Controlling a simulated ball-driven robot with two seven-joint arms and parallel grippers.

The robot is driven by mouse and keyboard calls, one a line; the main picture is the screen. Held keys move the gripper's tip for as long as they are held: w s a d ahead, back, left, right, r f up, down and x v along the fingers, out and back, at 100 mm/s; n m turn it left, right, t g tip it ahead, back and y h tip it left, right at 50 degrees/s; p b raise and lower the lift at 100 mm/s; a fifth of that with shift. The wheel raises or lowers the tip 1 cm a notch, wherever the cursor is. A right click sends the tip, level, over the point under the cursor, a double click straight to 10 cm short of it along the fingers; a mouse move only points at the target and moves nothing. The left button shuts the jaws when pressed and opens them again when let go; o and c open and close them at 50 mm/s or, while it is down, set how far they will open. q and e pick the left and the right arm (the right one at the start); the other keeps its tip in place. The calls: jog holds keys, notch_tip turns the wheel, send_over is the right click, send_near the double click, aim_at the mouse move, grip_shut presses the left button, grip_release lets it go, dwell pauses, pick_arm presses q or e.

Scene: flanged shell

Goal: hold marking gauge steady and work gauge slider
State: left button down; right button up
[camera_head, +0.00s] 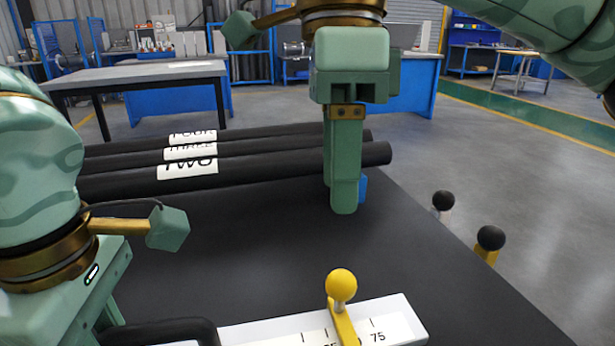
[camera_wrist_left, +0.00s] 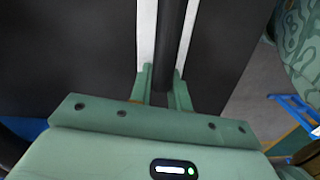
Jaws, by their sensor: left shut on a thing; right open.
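The marking gauge is a white bar (camera_head: 408,316) with a printed scale, at the bottom of the head view. Its yellow slider (camera_head: 341,290) has a round ball knob and stands near the 75 mark. A black handle (camera_head: 165,329) is at the gauge's left end; it also shows as a dark bar in the left wrist view (camera_wrist_left: 172,40). My left gripper (camera_wrist_left: 163,90) is shut on this black handle; its fingertips are outside the head view. My right gripper (camera_head: 344,208) is open and empty, pointing down above the black surface, beyond the knob and apart from it.
Several black tubes (camera_head: 290,152) with white word labels lie across the back of the black table (camera_head: 250,235). Two black ball knobs (camera_head: 443,201) (camera_head: 490,238) stand at its right edge. A small blue thing (camera_head: 362,188) shows partly behind my right gripper. The middle of the table is clear.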

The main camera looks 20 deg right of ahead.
pick_arm(q)
jog(key=c, duration=1.2)
grip_release()
jog(key=shift+c, duration=0.2)
